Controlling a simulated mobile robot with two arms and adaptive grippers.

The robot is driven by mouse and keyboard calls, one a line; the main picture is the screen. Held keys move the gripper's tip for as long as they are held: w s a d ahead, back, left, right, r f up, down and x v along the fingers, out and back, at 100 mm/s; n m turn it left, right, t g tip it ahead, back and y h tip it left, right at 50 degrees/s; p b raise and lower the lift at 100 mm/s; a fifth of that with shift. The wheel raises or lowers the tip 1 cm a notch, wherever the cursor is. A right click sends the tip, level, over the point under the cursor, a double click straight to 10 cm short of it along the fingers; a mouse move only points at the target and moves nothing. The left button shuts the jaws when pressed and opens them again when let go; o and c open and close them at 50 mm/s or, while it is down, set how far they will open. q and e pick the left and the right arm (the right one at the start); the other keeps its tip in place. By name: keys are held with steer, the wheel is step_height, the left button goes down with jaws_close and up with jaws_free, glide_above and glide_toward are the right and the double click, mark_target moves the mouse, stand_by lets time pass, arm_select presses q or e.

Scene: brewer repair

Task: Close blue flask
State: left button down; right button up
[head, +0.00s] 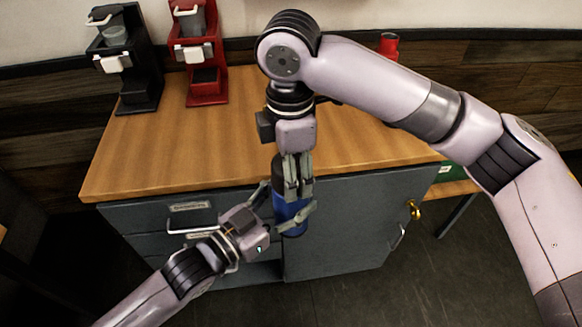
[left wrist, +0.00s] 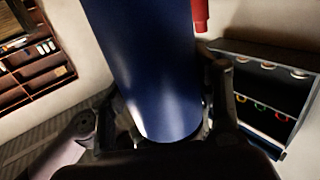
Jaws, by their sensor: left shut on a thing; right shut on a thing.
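The blue flask (head: 291,212) is held upright in front of the cabinet, off the counter. Its dark upper part (head: 279,173) is partly hidden behind my right gripper. My left gripper (head: 286,208) comes in from the left and is shut around the flask's blue body. In the left wrist view the blue flask (left wrist: 158,70) fills the space between the left fingers. My right gripper (head: 297,190) points down from above and is shut at the flask's dark top. I cannot tell whether the top is a separate lid or how it sits on the body.
A wooden counter (head: 150,165) stands behind the flask on a grey cabinet (head: 345,225) with drawers. A black brewer (head: 125,60) and a red brewer (head: 199,55) stand at its back left. A red bottle (head: 389,45) stands at the back right. The counter's left half is clear.

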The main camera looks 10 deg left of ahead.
steer(key=m, duration=1.1)
steer(key=shift+m, duration=0.4)
steer(key=m, duration=0.3)
steer(key=shift+w+m, duration=0.1)
steer(key=shift+m, duration=0.3)
steer(key=m, duration=0.3)
steer(key=shift+m, duration=0.4)
steer(key=m, duration=0.3)
steer(key=shift+m, duration=0.4)
steer(key=m, duration=0.3)
steer(key=shift+m, duration=0.3)
steer(key=m, duration=0.4)
steer(key=shift+f, duration=0.1)
steer(key=o, duration=1.3)
steer(key=shift+c, duration=0.2)
